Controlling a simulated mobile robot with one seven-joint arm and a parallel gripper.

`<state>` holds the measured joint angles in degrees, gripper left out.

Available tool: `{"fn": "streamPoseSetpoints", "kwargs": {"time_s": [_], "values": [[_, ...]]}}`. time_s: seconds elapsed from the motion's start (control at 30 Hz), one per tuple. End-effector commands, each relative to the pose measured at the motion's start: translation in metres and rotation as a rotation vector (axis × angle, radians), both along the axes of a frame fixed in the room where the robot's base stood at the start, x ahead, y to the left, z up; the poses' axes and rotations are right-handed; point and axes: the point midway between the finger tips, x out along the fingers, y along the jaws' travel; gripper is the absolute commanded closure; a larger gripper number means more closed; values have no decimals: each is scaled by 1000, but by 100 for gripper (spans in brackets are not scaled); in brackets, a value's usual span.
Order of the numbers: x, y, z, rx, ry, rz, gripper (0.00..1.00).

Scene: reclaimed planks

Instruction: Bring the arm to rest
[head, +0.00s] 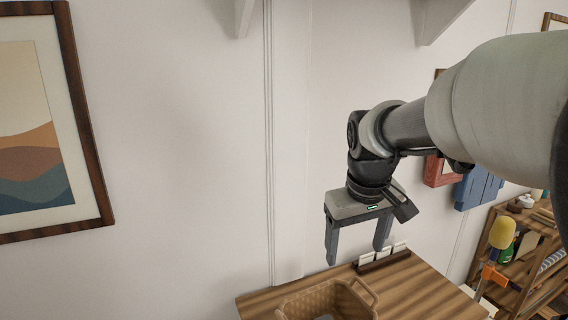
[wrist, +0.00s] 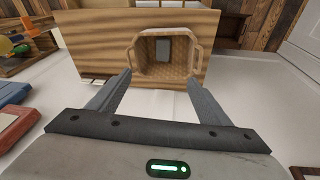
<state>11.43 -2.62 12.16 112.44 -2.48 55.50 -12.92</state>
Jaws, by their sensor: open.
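My gripper (head: 358,252) hangs from the arm with its fingers pointing down, above the back part of a wooden table (head: 425,293). Its two grey fingers are spread apart with nothing between them. In the wrist view my gripper (wrist: 160,85) is also open and empty. Past the fingertips, a woven basket (wrist: 143,54) with handles stands on the striped tabletop (wrist: 100,40). A grey rectangular item (wrist: 163,48) lies inside the basket. In the head view the basket (head: 318,300) is cut off by the bottom edge.
A small rack with white cards (head: 383,259) stands at the table's back edge, close to the gripper. A wooden shelf (head: 530,250) with several items is at the right. A framed picture (head: 40,120) hangs on the left wall. White brackets show above; the air left of the arm is clear.

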Motion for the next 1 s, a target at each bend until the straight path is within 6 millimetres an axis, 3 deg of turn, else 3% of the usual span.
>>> {"fn": "streamPoseSetpoints", "kwargs": {"time_s": [0.03, 0.2, 0.4, 0.5, 0.7, 1.0], "values": [[-20, 1, 14, -5, -28, -22, 28], [-82, 1, 35, 15, -110, -104, 28], [-142, 2, 37, 78, -194, -185, 28], [-160, 3, 34, 108, -220, -210, 28], [-175, 3, 28, 135, -239, -231, 28], [-175, 3, 28, 137, -239, -232, 28]]}}
